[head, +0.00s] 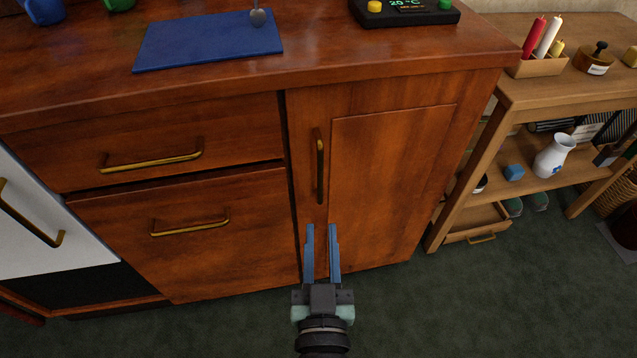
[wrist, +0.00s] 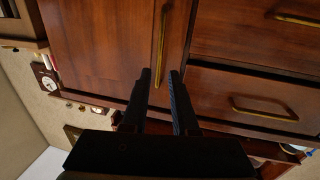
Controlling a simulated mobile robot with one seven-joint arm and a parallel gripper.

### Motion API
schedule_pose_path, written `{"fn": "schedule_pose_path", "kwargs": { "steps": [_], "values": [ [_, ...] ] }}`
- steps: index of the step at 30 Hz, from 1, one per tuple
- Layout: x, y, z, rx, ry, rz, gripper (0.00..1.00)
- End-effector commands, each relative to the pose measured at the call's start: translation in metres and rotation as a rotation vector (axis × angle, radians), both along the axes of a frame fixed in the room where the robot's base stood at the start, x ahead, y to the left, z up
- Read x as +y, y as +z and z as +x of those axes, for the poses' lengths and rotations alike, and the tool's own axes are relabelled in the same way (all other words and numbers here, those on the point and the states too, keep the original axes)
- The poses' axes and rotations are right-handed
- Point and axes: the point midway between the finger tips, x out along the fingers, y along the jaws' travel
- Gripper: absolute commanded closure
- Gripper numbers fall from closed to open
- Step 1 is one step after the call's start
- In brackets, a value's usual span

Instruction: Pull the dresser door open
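The dresser door (head: 385,190) is a reddish-brown wooden panel on the right of the dresser, and it looks shut. Its vertical brass handle (head: 320,167) is near the door's left edge. My gripper (head: 321,228) is open, with two blue fingers in front of the door, below the handle in the head view. In the wrist view, the door (wrist: 95,45) is at the upper left and the handle (wrist: 160,40) lies beyond the tips of my gripper (wrist: 160,74). Nothing is between the fingers, and the handle appears apart from them.
Two drawers with brass handles (head: 150,160) are left of the door. A blue mat (head: 205,42) and a dark device (head: 405,12) lie on the dresser top. A wooden shelf unit (head: 520,95) stands close at the right. The green floor (head: 420,310) in front is clear.

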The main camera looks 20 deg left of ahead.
Motion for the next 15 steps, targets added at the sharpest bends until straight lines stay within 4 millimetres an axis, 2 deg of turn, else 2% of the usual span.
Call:
{"fn": "schedule_pose_path", "kwargs": {
  "steps": [4, 15],
  "values": [
    [0.008, 0.006, 0.019, -0.004, 0.000, 0.001, 0.73],
    [0.034, 0.005, 0.079, -0.004, 0.001, 0.002, 0.73]
  ]
}}
